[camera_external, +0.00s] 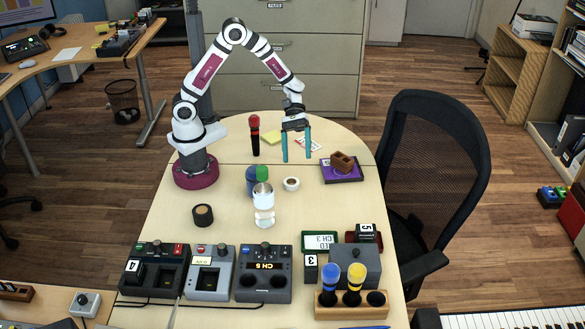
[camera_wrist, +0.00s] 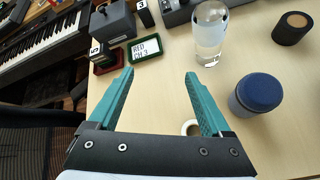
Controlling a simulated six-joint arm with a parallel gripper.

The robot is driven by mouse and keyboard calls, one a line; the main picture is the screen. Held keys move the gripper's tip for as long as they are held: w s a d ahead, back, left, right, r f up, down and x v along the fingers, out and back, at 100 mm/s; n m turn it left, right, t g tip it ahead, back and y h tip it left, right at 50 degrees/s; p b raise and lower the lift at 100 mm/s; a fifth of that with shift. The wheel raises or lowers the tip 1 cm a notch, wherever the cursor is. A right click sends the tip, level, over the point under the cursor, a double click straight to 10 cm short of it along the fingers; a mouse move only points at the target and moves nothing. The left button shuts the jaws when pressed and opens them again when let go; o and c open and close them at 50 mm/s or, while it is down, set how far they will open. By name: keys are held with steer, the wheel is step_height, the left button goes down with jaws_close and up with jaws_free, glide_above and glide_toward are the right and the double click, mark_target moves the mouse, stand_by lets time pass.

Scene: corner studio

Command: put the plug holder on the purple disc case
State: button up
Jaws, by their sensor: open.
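The purple disc case (camera_external: 353,176) lies flat at the right edge of the round-ended table. A small brown block, which looks like the plug holder (camera_external: 342,161), rests on top of it, slightly angled. My gripper (camera_external: 297,160) is open and empty, with its teal fingers pointing down, to the left of the case and apart from it. In the wrist view my gripper (camera_wrist: 160,74) has its fingers spread with nothing held between them. Neither the case nor the holder shows in the wrist view.
A white tape roll (camera_external: 291,184), a blue jar (camera_external: 252,182), a clear bottle (camera_external: 264,208) and a red-topped microphone (camera_external: 255,135) stand nearby. A wooden stand (camera_external: 340,308) and control boxes (camera_external: 263,275) fill the front. A black chair (camera_external: 425,165) stands close to the right edge.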

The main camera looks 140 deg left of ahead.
steer(key=s+d+r+m+g+y, duration=0.1)
steer(key=s+d+r+m+g, duration=0.3)
steer(key=d+m, duration=0.45)
steer(key=s+d+r+m+g, duration=0.1)
steer(key=s+d+m+g, duration=0.3)
steer(key=s+d+m, duration=0.4)
steer(key=s+a+r+m+y, duration=0.1)
steer(key=s+m+y, duration=0.6)
steer(key=m, duration=0.4)
steer(key=shift+s+y, duration=0.4)
steer(key=shift+s, duration=0.25)
